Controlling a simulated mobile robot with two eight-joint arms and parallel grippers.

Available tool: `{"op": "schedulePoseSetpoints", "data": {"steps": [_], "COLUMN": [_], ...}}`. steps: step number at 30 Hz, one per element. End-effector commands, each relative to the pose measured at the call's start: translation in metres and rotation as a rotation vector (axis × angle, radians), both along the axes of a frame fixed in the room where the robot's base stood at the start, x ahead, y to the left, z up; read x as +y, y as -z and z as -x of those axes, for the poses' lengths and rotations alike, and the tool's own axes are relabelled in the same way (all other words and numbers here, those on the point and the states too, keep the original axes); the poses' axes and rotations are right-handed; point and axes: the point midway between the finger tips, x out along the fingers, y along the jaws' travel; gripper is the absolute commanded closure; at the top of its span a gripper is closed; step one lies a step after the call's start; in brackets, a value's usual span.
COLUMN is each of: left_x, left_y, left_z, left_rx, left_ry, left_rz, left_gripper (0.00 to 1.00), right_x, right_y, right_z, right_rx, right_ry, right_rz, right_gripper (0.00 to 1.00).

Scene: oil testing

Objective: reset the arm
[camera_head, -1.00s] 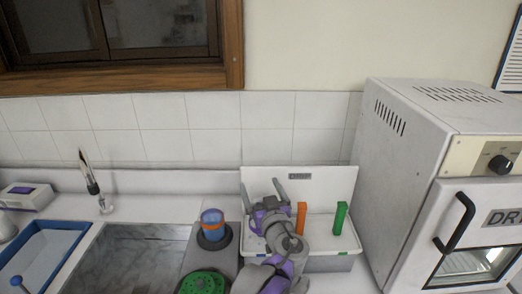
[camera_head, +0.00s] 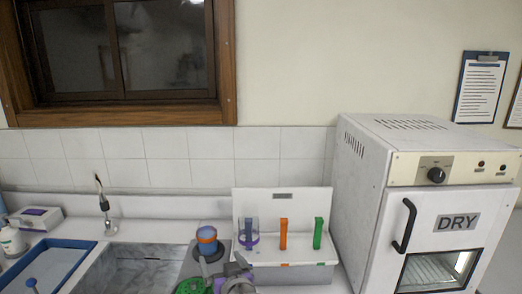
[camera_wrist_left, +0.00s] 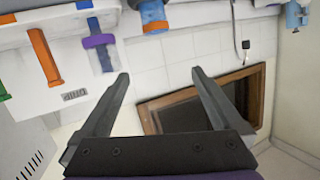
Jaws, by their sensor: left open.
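My left gripper (camera_head: 222,264) is at the bottom of the head view, in front of the white box, with its fingers apart. In the left wrist view the two dark fingers (camera_wrist_left: 160,73) are spread wide with nothing between them. The rest of my left arm is mostly cut off by the lower edge of the head view. A clear cylinder with a purple ring (camera_head: 248,232) stands in the white box (camera_head: 300,200), apart from the fingers. It also shows in the left wrist view (camera_wrist_left: 99,41). My right gripper is not in view.
An orange piece (camera_head: 283,233) and a green piece (camera_head: 318,232) stand in the box. Left of it, an orange-and-blue vessel (camera_head: 206,240) sits on a dark round base. The drying oven (camera_head: 437,210) stands right; a sink (camera_head: 135,270) and blue tray (camera_head: 50,268) lie left.

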Motion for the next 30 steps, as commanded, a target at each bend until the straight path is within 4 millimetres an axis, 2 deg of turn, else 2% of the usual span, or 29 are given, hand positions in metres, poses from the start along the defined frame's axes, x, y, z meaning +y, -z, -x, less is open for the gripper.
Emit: {"op": "schedulePoseSetpoints", "data": {"steps": [1, 3, 5, 7, 11, 12, 15, 18, 21, 30], "left_x": [0.024, 0.051, 0.072, 0.091, 0.105, 0.104, 0.097, 0.087, 0.081, 0.077], "left_y": [0.01, 0.03, 0.05, 0.075, 0.119, 0.131, 0.154, 0.167, 0.174, 0.176], "left_z": [0.017, 0.044, 0.072, 0.107, 0.175, 0.193, 0.229, 0.251, 0.263, 0.266], "left_rx": [0.069, 0.182, 0.287, 0.412, 0.609, 0.654, 0.731, 0.765, 0.777, 0.781], "left_ry": [-0.027, -0.049, -0.056, -0.044, 0.032, 0.066, 0.156, 0.233, 0.282, 0.305], "left_rz": [0.001, 0.006, 0.019, 0.045, 0.116, 0.141, 0.196, 0.239, 0.261, 0.267], "left_gripper": [0.0, 0.0, 0.0, 0.0, 0.0, 0.0, 0.0, 0.0, 0.0, 0.0], "right_x": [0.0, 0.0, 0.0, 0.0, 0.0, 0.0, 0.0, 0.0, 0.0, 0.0], "right_y": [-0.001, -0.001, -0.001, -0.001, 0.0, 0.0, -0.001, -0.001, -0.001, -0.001], "right_z": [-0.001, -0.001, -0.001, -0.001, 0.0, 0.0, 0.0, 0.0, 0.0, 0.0], "right_rx": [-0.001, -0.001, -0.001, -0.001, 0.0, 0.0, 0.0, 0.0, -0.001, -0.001], "right_ry": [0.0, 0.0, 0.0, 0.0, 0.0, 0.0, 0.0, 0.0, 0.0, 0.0], "right_rz": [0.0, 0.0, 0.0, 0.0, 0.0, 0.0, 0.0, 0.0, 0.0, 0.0], "right_gripper": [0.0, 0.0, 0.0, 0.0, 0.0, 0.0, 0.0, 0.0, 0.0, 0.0]}}
